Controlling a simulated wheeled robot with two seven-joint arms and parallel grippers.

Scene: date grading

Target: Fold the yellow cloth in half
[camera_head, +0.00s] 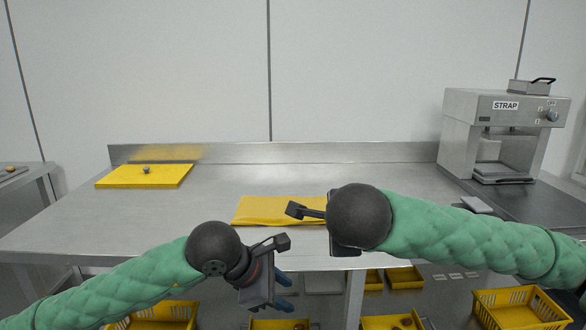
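The yellow cloth (262,211) lies on the steel table near its front edge, in the middle of the view. Its left part shows flat with a slight ridge along the far side; its right part is hidden behind my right wrist. My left gripper (284,291) is in front of the table edge, nearer to me than the cloth and apart from it. Its two blue fingers are spread with nothing seen between them. My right gripper (312,213) is over the cloth's right part.
A yellow board (125,177) with a small grey knob lies at the table's back left. A steel machine marked STRAP (462,135) stands at the right. Several yellow crates (520,310) are below the table. The steel table (200,205) is clear between board and cloth.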

